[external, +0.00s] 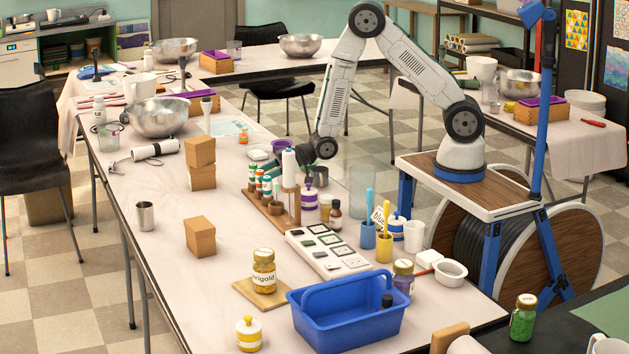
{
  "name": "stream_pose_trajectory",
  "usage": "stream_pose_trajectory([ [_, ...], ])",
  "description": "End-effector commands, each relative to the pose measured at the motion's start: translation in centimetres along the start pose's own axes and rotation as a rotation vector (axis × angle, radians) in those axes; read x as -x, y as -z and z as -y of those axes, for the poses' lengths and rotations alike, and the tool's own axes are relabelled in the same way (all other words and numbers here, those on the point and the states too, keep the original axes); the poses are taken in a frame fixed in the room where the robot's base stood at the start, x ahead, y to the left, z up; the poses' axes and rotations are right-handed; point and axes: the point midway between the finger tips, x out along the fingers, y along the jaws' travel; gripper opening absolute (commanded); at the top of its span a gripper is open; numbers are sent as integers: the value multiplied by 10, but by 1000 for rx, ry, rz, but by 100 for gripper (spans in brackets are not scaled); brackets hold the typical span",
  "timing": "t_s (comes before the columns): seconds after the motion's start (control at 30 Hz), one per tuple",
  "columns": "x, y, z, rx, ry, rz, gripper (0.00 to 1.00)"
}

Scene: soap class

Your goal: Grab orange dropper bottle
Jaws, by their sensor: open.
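Several small dropper bottles (265,186) with orange, green and white parts stand upright in a wooden rack (266,213) near the middle of the long table. They are too small for me to tell for certain which is the orange dropper bottle. My gripper (303,156) is at the end of the arm, just right of and behind the rack, low over the table. It is open. I see nothing held.
The table's left side has free room.

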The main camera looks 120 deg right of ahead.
Motion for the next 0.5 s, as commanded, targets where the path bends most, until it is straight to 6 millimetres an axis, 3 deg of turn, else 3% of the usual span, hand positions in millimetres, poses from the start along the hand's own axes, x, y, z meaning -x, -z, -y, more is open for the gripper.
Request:
stream_pose_trajectory([
  [0.2,-31,-1,0,-1,0,1,51],
  [0.5,-36,0,0,0,0,1,51],
])
